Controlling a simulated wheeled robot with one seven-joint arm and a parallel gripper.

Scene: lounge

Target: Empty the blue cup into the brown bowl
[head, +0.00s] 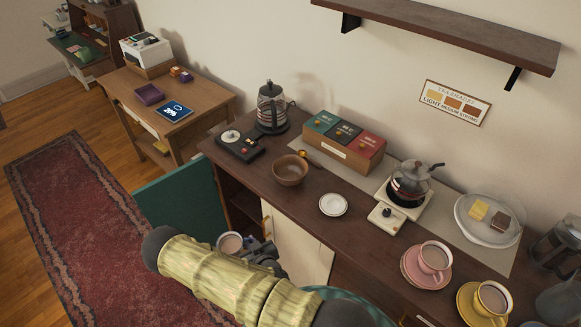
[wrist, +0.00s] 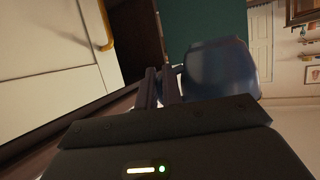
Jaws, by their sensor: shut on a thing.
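My gripper (head: 250,248) is shut on the blue cup (wrist: 215,68), which fills the right of its fingers (wrist: 160,88) in the wrist view. In the head view the cup (head: 230,243) shows its round opening with light brown liquid inside, and it looks about upright. It is held off the counter, in front of the cabinet's front side. My arm hides part of the gripper. The brown bowl (head: 290,172) stands on the dark counter, beyond and to the right of the cup, apart from it. It looks empty.
On the counter (head: 290,210), a wooden tea box (head: 335,150), a black kettle (head: 271,108), a small white saucer (head: 333,204) and a glass teapot (head: 410,180) surround the bowl. Pink (head: 432,258) and yellow (head: 492,298) cups stand at right. An open green cabinet door (head: 180,200) juts out at left.

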